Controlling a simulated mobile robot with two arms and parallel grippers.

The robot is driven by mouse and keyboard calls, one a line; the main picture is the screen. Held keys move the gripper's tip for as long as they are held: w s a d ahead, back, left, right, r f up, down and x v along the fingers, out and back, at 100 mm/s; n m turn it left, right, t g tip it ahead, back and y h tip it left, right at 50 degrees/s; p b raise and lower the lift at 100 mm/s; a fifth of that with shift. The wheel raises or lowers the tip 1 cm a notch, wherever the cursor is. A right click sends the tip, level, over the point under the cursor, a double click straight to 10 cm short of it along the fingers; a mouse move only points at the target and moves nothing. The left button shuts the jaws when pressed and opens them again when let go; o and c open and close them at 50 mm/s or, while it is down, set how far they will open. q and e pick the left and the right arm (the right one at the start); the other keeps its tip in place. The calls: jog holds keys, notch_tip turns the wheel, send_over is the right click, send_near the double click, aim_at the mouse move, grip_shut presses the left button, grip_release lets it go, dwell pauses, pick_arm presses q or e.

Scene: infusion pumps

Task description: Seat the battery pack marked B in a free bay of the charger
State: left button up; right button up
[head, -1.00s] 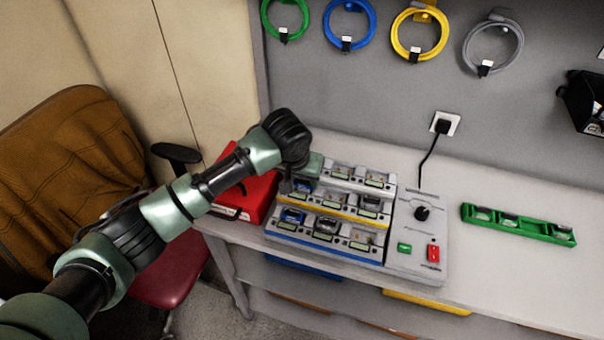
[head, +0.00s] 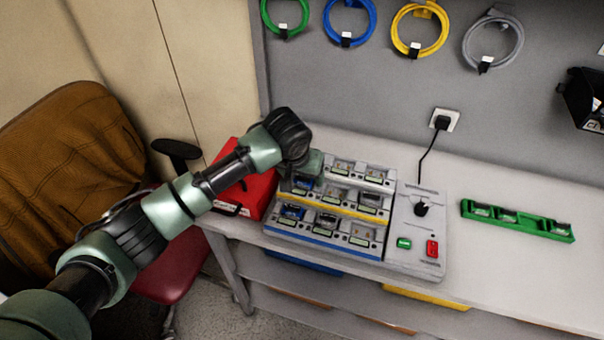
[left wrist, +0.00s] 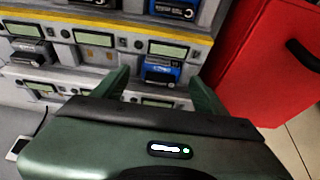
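The charger (head: 371,261) stands on the bench with three stepped rows of bays, some holding packs. My left gripper (left wrist: 160,88) is open over the left end of its back rows. Its two green fingers are apart, with a blue pack (left wrist: 161,73) seated in a bay showing between them. I cannot tell whether the fingers touch it. In the head view the left gripper (head: 300,178) hides part of the upper-left bays. Another blue pack (head: 292,211) sits in the front row's left bay. I cannot read the letter B on any pack. My right gripper is out of view.
A red case (head: 246,190) stands close to the charger's left side. A green rack (head: 517,220) with several slots lies to the right on the bench. A control panel (head: 418,236) with a power cable joins the charger's right side. The bench's front right is clear.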

pick_arm(q)
jog(key=d+b+v, duration=0.1)
jog(key=v, duration=0.6)
jog(key=shift+s+a+r+b, duration=0.2)
jog(key=shift+a+r+b, duration=0.2)
jog(key=shift+a, duration=0.15)
